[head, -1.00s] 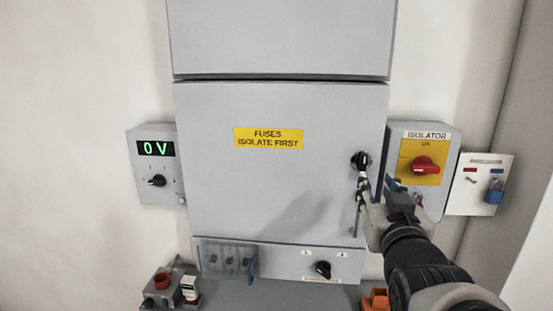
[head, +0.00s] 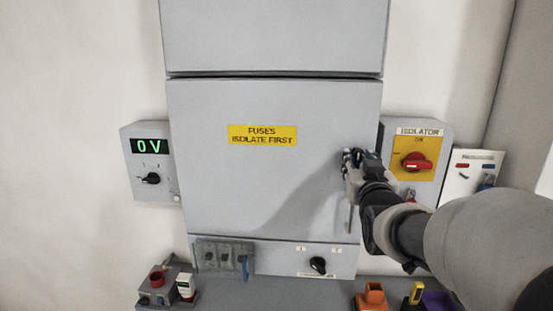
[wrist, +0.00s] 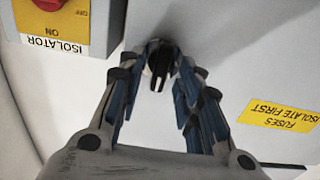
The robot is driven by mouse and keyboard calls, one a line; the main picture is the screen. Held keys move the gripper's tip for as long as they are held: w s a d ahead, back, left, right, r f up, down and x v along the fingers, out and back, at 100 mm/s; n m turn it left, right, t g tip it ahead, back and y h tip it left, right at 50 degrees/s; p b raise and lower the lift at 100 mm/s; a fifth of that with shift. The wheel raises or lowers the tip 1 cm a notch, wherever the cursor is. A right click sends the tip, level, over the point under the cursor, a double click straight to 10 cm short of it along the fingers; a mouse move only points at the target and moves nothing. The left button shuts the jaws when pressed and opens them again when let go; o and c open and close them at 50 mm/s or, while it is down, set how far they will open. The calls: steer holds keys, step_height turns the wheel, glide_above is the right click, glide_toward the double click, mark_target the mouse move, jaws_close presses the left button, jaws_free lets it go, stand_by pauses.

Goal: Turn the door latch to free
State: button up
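The door latch is a small black knob (wrist: 158,68) on the right edge of the grey cabinet door (head: 260,190). In the head view my gripper (head: 354,160) is at the latch and mostly hides it. In the wrist view, which sees the scene upside down, the latch lies between the blue-padded fingertips of my gripper (wrist: 160,72). The fingers stand apart, one on each side of the knob; whether the pads touch it I cannot tell. The knob's slim grip points roughly up and down in the wrist view.
The isolator box (head: 415,148) with a red handle is just right of my gripper. A 0 V meter (head: 151,165) hangs left of the cabinet. Below are a black selector knob (head: 318,265) and a shelf holding an orange block (head: 373,297).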

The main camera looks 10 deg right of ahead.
jaws_close()
steer(key=shift+f+m+b, duration=0.1)
steer(key=shift+m+b, duration=0.2)
steer(key=shift+b, duration=0.1)
steer(key=m+b, duration=0.2)
steer(key=shift+d+f+m+b, duration=0.1)
steer(key=shift+m+b, duration=0.3)
steer(key=m+b, duration=0.2)
steer(key=m, duration=0.1)
steer(key=shift+m, duration=0.3)
steer(key=m+b, duration=0.2)
steer(key=m, duration=0.8)
steer(key=shift+d+f+m, duration=0.1)
steer(key=shift+d+m, duration=0.05)
steer(key=shift+m, duration=0.25)
steer(key=shift+o, duration=0.2)
jaws_free()
